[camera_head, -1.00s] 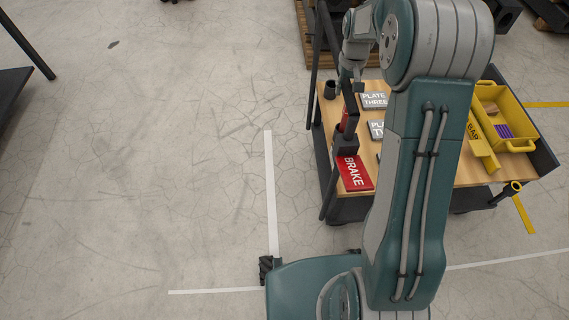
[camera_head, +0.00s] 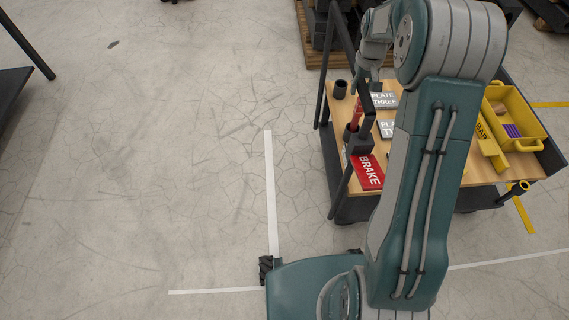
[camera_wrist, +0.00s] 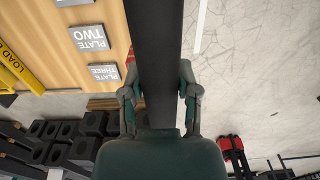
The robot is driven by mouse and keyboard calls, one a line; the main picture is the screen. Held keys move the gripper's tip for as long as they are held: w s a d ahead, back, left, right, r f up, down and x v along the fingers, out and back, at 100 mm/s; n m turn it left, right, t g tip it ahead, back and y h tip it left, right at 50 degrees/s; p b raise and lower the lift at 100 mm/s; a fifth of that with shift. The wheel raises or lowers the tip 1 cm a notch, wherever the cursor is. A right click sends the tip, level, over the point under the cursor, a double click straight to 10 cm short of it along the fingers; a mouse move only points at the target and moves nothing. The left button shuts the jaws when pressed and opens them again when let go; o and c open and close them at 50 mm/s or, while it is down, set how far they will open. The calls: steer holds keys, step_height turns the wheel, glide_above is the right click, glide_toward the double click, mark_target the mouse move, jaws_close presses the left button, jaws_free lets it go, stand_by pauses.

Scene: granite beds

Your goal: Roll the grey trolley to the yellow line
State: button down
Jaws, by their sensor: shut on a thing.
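The grey trolley has a dark frame and a wooden top (camera_head: 470,170). It stands at the right in the head view, partly hidden behind my arm. Its dark handle bar (camera_head: 368,112) is at its left end. My gripper (camera_head: 362,86) is at that bar. In the wrist view the bar (camera_wrist: 155,45) runs between the fingers of my gripper (camera_wrist: 158,88), which are shut on it. Yellow line pieces show on the floor beyond the trolley's right end (camera_head: 551,104) and near its front right corner (camera_head: 523,214).
The trolley carries a yellow bin (camera_head: 515,118), grey plates (camera_head: 386,129) and a red BRAKE plate (camera_head: 369,172). A pallet with dark blocks (camera_head: 312,50) is close behind its far left. A dark table (camera_head: 14,92) stands far left. The floor at left, with white lines (camera_head: 270,190), is clear.

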steer(key=shift+d+f, duration=0.15)
steer(key=shift+d, duration=1.25)
steer(key=shift+c, duration=0.6)
jaws_free()
step_height(320, 180, up, 9)
stand_by(0.4)
steer(key=shift+r, duration=0.2)
